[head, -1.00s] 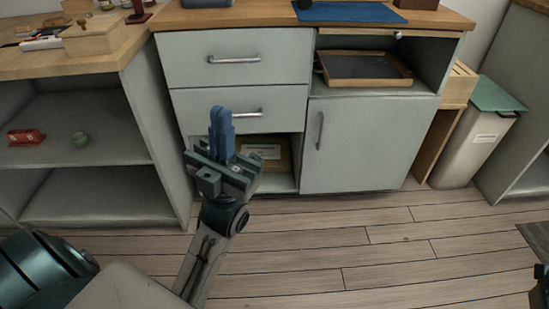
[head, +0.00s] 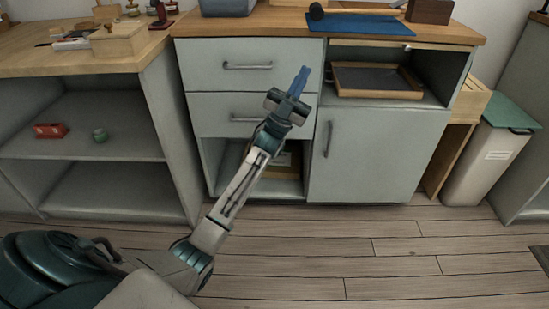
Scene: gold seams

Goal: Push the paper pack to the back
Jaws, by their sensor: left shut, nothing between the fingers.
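A brown pack with a pale label (head: 292,163), which looks like the paper pack, sits in the low open compartment under the two drawers of the grey cabinet. My left forearm crosses in front of that compartment and hides part of the pack. My left gripper (head: 299,82) is shut and empty, with its blue fingers pointing up. It shows in front of the drawers, above the pack in the picture and apart from it. My right gripper is not in view.
The cabinet door (head: 365,150) right of the compartment is closed. A tray (head: 376,93) lies in the upper right recess. A shelf unit (head: 110,165) stands left, a bin (head: 485,165) right. The wooden floor (head: 330,245) in front is clear.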

